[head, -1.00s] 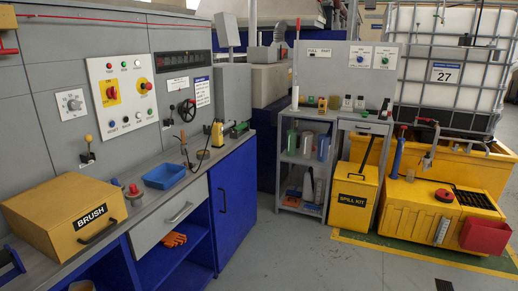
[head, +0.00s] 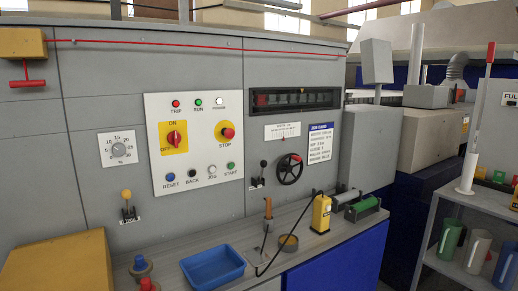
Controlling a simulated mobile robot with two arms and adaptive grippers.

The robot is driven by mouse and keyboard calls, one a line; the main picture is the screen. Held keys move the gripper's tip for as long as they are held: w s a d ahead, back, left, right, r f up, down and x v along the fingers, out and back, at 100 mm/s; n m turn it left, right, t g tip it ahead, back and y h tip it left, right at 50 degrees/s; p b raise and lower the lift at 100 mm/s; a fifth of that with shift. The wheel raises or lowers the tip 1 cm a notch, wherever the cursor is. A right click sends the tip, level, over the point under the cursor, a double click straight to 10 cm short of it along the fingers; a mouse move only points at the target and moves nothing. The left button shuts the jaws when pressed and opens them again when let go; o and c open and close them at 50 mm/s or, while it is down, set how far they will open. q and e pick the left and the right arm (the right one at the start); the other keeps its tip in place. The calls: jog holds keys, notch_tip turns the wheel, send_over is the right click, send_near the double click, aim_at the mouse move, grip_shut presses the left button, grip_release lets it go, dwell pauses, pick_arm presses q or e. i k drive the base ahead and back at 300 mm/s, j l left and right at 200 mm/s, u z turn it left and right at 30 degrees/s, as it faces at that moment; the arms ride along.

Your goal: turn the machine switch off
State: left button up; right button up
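The machine switch (head: 174,138) is a red rotary knob on a yellow plate, at the upper left of the white control panel (head: 196,180) in the head view. ON is printed above the knob and OFF at its lower left. Its handle looks roughly upright, but its exact setting is too small to tell. To its right is the red STOP button (head: 228,133) on another yellow plate. Neither of my grippers is in view.
A bench (head: 215,245) runs below the panel. On it are a blue tray (head: 212,267), a yellow device (head: 321,213) and a yellow box (head: 60,265). A lever (head: 128,205) and handwheel (head: 289,169) stick out beside the panel. The space before the panel looks clear.

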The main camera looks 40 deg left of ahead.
aim_at(174, 138)
jog(key=i+l+u, duration=0.1)
jog(key=i+u, duration=0.35)
jog(key=i+l+u, duration=0.15)
jog(key=u, duration=0.3)
jog(key=i+l+u, duration=0.65)
jog(key=l+u, duration=0.2)
